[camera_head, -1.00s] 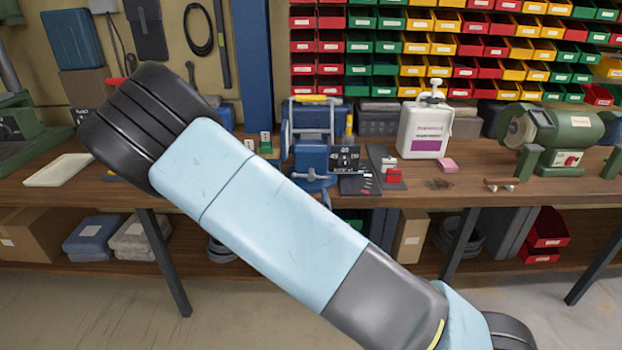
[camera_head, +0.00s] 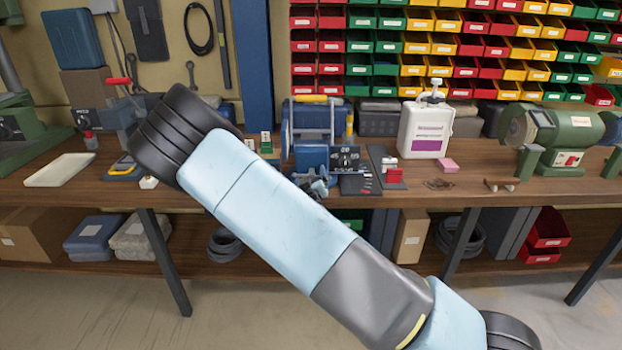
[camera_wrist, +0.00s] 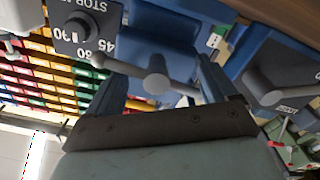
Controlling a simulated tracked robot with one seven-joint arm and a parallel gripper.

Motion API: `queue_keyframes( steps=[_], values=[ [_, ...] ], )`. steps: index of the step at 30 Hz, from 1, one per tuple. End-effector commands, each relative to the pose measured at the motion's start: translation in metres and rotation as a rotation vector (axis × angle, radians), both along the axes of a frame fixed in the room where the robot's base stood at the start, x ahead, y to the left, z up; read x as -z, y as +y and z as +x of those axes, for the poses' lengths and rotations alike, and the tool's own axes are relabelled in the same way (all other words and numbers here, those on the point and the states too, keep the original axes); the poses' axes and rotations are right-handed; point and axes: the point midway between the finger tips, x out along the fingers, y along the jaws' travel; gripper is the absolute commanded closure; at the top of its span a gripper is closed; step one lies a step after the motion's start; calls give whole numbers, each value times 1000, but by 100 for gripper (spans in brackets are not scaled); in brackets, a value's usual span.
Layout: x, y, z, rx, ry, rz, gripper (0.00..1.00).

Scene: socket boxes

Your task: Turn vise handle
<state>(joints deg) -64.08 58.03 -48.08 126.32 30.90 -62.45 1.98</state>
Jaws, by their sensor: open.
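The blue vise (camera_head: 312,157) stands near the front edge of the bench, behind my arm in the head view. A small grey and blue part (camera_head: 318,186) shows at its front, partly hidden by my arm. In the wrist view the vise handle (camera_wrist: 155,82) is a grey bar with a round hub, against a blue body (camera_wrist: 165,40). My gripper (camera_wrist: 160,78) is open, its two fingers on either side of the hub. I cannot tell whether they touch the handle.
A black dial panel (camera_head: 345,158) stands just right of the vise; it also shows in the wrist view (camera_wrist: 85,25). A white jug (camera_head: 426,130) and a green grinder (camera_head: 563,135) stand further right. A white tray (camera_head: 60,170) lies at the left.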

Motion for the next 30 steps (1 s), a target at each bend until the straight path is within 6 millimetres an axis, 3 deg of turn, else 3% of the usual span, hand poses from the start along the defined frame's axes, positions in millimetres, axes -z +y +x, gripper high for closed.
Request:
queue_keyframes(
  steps=[11, 30],
  values=[
    [0, 0, 5, 0, 0, 0, 14],
    [1, 1, 4, -2, 1, 0, 75]
  ],
)
